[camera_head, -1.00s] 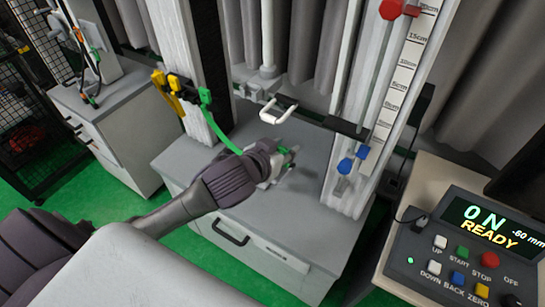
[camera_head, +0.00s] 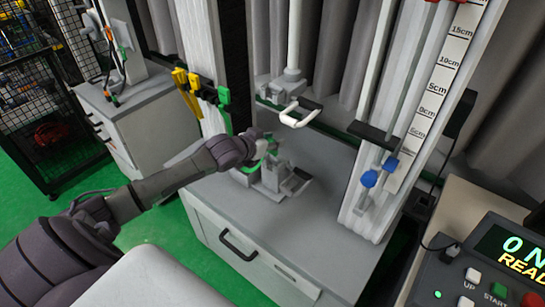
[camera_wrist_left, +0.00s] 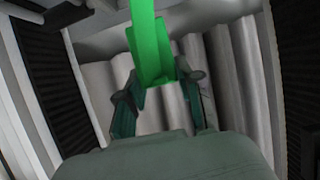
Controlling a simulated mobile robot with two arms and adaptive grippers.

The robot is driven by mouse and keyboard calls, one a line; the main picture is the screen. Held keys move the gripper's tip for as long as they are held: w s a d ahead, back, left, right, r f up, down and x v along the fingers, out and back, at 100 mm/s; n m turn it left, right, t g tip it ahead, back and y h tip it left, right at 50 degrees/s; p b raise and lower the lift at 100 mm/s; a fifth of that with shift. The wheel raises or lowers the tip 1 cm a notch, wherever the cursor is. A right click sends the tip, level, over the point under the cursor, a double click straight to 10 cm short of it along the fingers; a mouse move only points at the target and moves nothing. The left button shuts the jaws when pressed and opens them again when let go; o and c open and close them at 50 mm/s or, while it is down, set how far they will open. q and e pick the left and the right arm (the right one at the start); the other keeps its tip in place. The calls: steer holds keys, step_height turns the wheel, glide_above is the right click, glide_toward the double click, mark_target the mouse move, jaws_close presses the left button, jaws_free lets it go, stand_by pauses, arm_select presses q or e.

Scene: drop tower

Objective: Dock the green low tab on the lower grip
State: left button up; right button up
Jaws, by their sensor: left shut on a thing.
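My left gripper (camera_head: 262,148) is shut on the green low tab. In the left wrist view the green tab (camera_wrist_left: 151,55) is a bright green strip rising between the two dark fingers. In the head view the wrist largely hides the tab. The lower grip (camera_head: 275,180) looks like a pale grey metal block on the cabinet top, just below and right of the gripper. A gap or contact between the tab and the lower grip cannot be told. My right gripper is not in view.
A white looped handle (camera_head: 299,112) hangs above the grip area. Green (camera_head: 223,95) and yellow (camera_head: 181,78) clips sit on the left column. The scaled rail (camera_head: 425,110) with a blue marker (camera_head: 369,179) stands right. The cabinet top (camera_head: 325,215) has free room in front.

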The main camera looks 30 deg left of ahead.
mark_target(271, 153)
arm_select(q)
steer(key=shift+f, duration=2.6)
steer(key=o, duration=0.9)
steer(key=shift+f, duration=0.15)
steer(key=shift+o, duration=0.2)
steer(key=shift+r, duration=0.2)
steer(key=shift+s+r, duration=0.1)
steer(key=shift+s, duration=0.35)
steer(key=d+v, duration=0.1)
steer(key=v, duration=1)
steer(key=shift+a, duration=0.45)
